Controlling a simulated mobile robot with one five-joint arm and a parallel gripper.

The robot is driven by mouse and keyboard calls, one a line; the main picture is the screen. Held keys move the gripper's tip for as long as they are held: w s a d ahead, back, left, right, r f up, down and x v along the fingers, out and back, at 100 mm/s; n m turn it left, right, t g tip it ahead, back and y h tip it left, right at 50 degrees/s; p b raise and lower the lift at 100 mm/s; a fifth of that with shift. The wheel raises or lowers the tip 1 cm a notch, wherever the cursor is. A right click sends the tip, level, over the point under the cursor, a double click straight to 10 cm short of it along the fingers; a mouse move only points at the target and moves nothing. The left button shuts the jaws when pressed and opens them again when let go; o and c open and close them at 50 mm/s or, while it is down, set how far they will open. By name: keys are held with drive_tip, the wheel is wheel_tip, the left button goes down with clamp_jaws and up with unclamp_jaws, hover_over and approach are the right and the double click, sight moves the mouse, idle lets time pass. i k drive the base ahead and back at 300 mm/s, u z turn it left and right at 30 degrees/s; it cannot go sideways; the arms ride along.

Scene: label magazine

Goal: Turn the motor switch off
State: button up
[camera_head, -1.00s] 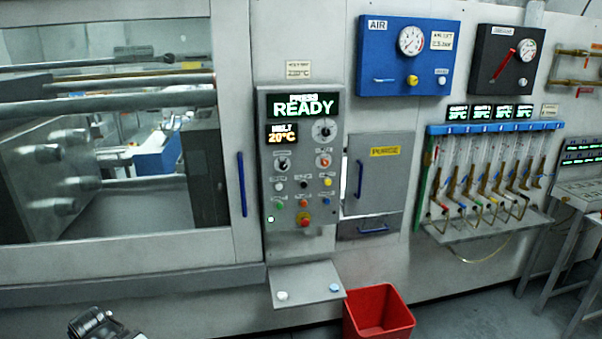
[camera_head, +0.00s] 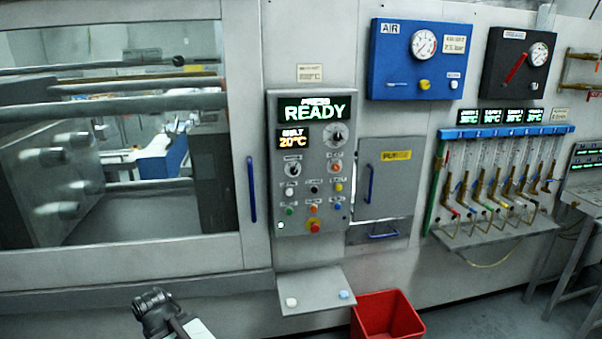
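The grey control panel (camera_head: 263,200) of the press stands upright near the middle of the view. Its displays read "READY" and "20°C". Below them are a rotary knob with a dark pointer (camera_head: 293,169) on the left and one with a red-orange marking (camera_head: 335,167) on the right. Their small labels are too blurred to read, so I cannot tell which is the motor switch. Several coloured buttons and a red stop button (camera_head: 314,226) sit lower. My gripper (camera_head: 152,298) is at the bottom left, below and left of the panel, apart from it. Its fingers are not clear.
A grey shelf (camera_head: 318,285) juts out under the panel, with a white and a blue knob on it. A red bin (camera_head: 388,318) stands on the floor to its right. A door with a blue handle (camera_head: 252,189) is left of the panel, a purge cover (camera_head: 398,185) right.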

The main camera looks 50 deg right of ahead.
sight(293, 171)
drive_tip(key=i, duration=0.95)
drive_tip(key=u, duration=0.05)
